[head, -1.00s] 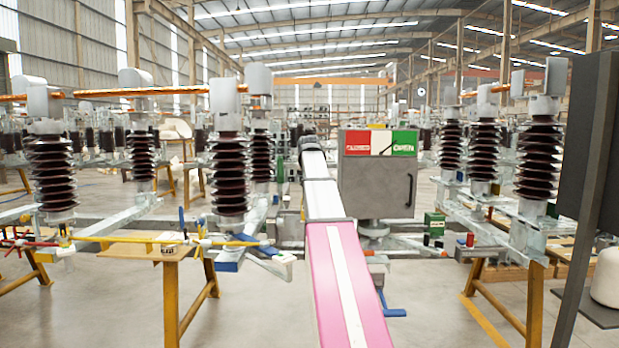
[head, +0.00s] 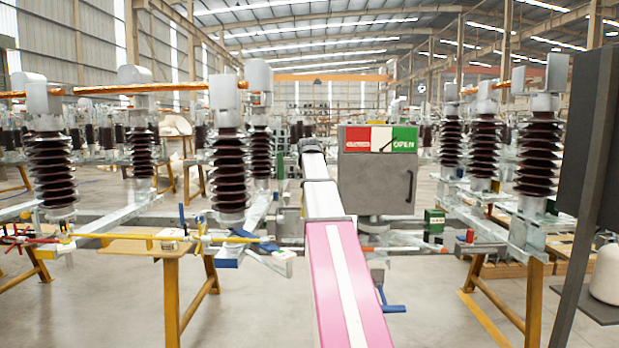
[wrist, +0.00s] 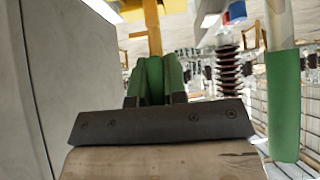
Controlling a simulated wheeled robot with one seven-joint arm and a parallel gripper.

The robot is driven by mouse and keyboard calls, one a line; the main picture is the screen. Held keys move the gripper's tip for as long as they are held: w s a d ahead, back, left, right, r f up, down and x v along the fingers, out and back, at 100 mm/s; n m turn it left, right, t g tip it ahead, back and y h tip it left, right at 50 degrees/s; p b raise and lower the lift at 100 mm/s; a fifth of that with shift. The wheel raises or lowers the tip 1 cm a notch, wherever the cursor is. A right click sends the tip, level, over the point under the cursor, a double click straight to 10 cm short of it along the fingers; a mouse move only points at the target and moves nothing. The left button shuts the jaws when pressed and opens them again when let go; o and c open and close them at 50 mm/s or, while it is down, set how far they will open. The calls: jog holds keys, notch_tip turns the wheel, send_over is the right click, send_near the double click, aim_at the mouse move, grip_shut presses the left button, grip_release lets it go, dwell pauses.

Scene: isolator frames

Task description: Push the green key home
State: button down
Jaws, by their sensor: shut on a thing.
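In the wrist view my gripper (wrist: 152,98) is shut on a green piece, which I take to be the green key (wrist: 154,76). Its upright green parts show between and beyond the dark fingers. Its far end and any slot it meets are hidden, so I cannot tell how deep it sits. In the head view my arm reaches forward, left of the grey box, and my gripper is hidden behind the arm's far end.
The grey box (head: 378,188) bears a red, white and green sign. A grey wall (wrist: 38,90) stands close at left in the wrist view; a green post (wrist: 283,105) stands at right. Ribbed insulators (head: 228,170) and yellow trestles (head: 172,300) flank the arm.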

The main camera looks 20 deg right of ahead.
jog(key=shift+f, duration=1.9)
jog(key=c, duration=1.1)
grip_release()
jog(key=shift+r, duration=0.1)
jog(key=v, duration=1)
jog(key=shift+s+r, duration=0.25)
jog(key=shift+a, duration=0.15)
